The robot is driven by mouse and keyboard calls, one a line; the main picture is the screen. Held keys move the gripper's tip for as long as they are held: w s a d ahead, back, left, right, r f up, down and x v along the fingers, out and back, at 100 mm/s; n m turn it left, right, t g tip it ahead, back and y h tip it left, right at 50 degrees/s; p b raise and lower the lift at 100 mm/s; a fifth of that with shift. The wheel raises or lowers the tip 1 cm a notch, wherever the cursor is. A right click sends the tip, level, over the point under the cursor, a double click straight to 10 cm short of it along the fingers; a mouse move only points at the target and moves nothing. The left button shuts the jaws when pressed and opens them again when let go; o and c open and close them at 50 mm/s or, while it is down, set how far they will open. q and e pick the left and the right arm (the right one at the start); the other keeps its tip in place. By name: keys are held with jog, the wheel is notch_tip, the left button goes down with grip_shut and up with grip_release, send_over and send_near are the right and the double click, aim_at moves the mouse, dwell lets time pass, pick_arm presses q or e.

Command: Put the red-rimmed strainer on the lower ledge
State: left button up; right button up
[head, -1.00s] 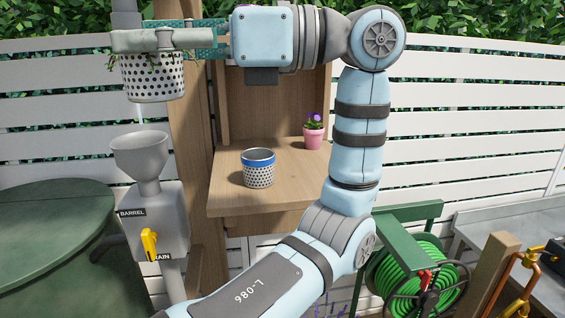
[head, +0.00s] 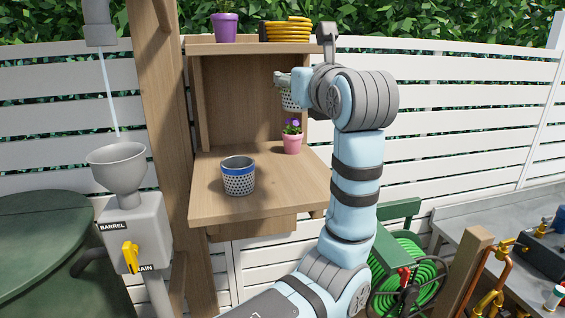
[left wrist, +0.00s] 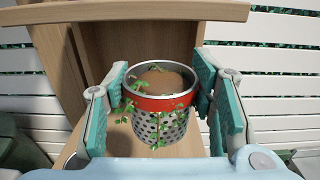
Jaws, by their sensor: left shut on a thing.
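The red-rimmed strainer (left wrist: 160,104) is a perforated metal pot with a red band. Brown material shows inside it and green sprigs hang over its side. My left gripper (left wrist: 162,88) is shut around it, one finger on each side below the rim. In the head view the strainer (head: 291,99) hangs in the air at the right side of the wooden stand, mostly hidden by my left gripper (head: 288,82) and wrist. The lower ledge (head: 270,200) is a wooden shelf below it. My right gripper is in neither current view.
A blue-rimmed strainer (head: 238,177) stands on the lower ledge, left of centre. A pink pot with a purple flower (head: 291,140) stands at the ledge's back right. The ledge's front right is clear. A grey funnel (head: 117,165) stands left, under a thin water stream.

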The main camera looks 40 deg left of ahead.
pick_arm(q)
notch_tip(320, 180, down, 16)
jog(key=shift+r, duration=0.1)
jog(key=shift+a+b, duration=0.1)
jog(key=shift+b, duration=0.2)
jog(key=o, duration=1.1)
jog(key=shift+o, duration=0.2)
